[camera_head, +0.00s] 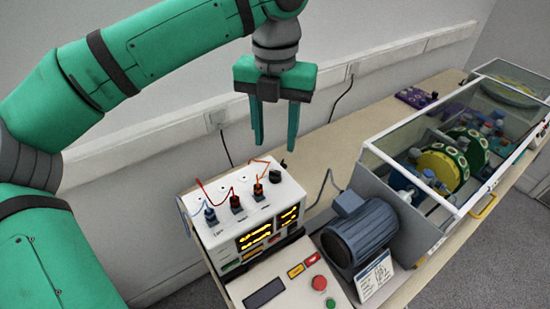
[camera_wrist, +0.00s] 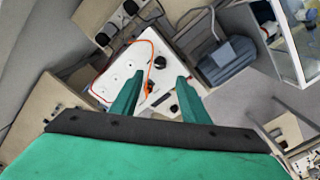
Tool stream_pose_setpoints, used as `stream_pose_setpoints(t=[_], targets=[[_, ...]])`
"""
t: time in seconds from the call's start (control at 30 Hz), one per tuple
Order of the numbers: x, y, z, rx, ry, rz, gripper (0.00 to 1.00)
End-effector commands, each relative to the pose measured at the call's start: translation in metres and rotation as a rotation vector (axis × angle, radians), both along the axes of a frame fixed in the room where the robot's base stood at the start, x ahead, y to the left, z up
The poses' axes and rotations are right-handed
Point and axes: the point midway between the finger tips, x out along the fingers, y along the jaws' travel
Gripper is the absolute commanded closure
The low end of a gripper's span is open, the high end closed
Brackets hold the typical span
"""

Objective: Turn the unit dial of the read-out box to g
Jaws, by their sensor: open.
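The read-out box (camera_head: 222,189) is a white box with yellow-lit displays on its sloped front and plugged cables on top. A black knob (camera_head: 275,176) sits at the back right of its top; I take it to be the unit dial. It also shows in the wrist view (camera_wrist: 160,62), between the fingertips in the picture. Its lettering and setting are too small to read. My gripper (camera_head: 275,148) is open and empty, pointing down above the back of the box, apart from the knob. Its two green fingers show in the wrist view (camera_wrist: 160,77).
Red, orange and blue cables rise from the plugs (camera_head: 236,202) beside the knob. A blue-grey motor (camera_head: 360,232) and a glass-sided enclosure (camera_head: 405,165) stand to the right. A control panel with a red button (camera_head: 319,282) lies in front. A wall trunking (camera_head: 150,140) runs behind.

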Motion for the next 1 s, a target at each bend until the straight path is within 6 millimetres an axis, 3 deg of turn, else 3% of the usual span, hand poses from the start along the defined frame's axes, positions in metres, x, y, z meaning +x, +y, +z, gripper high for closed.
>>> stream_pose_setpoints(t=[0.3,0.5,0.97,1.0], targets=[[0.000,0.000,-0.056,-0.001,0.002,0.000,0.59],[0.000,0.000,-0.083,0.000,0.002,0.000,0.59],[0.000,0.000,-0.095,0.000,0.000,0.000,0.59],[0.000,0.000,-0.095,0.000,0.000,0.000,0.63]])
